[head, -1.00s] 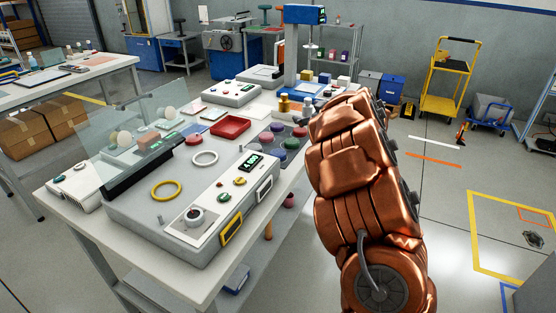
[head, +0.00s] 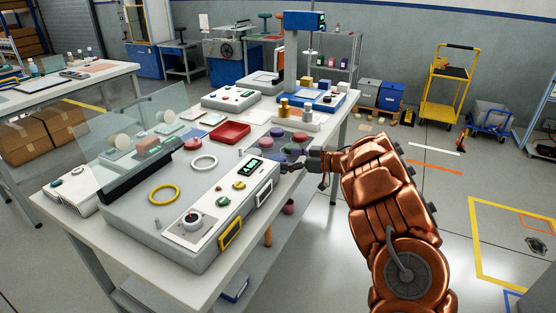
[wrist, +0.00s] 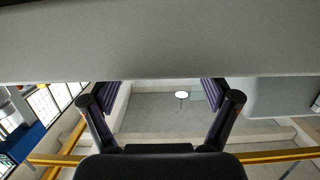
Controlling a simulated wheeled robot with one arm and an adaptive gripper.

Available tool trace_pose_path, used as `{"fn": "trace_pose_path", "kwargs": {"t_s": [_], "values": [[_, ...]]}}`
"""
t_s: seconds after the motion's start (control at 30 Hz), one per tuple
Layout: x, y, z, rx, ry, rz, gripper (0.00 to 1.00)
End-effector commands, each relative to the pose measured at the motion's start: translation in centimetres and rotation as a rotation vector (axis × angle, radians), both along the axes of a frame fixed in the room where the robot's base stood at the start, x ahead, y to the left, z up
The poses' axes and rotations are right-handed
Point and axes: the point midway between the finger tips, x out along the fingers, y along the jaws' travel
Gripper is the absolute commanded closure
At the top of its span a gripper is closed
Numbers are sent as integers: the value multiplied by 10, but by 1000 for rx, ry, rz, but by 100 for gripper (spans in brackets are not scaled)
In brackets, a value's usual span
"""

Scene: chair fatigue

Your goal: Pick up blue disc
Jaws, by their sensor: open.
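Several coloured discs stand on a dark tray at the right edge of the bench in the head view. A small bluish-purple disc (head: 279,156) is at the near end of the group, partly crowded by my gripper, and its exact colour is hard to tell. My gripper (head: 289,164) is beside the near discs, at the bench's right edge. In the wrist view my gripper (wrist: 160,95) is open, with its two fingers wide apart and nothing between them. No disc shows in the wrist view.
A grey control console (head: 190,205) with yellow ring (head: 164,194) and white ring (head: 204,162) lies left of my gripper. A red tray (head: 230,132) is behind it. A broad grey surface (wrist: 160,40) fills the top of the wrist view.

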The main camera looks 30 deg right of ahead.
Motion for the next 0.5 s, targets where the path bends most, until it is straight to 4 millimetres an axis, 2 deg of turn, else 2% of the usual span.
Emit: {"fn": "trace_pose_path", "kwargs": {"t_s": [0.3, 0.5], "values": [[34, 21, -5, -1, -2, 3, 13], [36, 21, -6, -2, -1, 0, 13]]}}
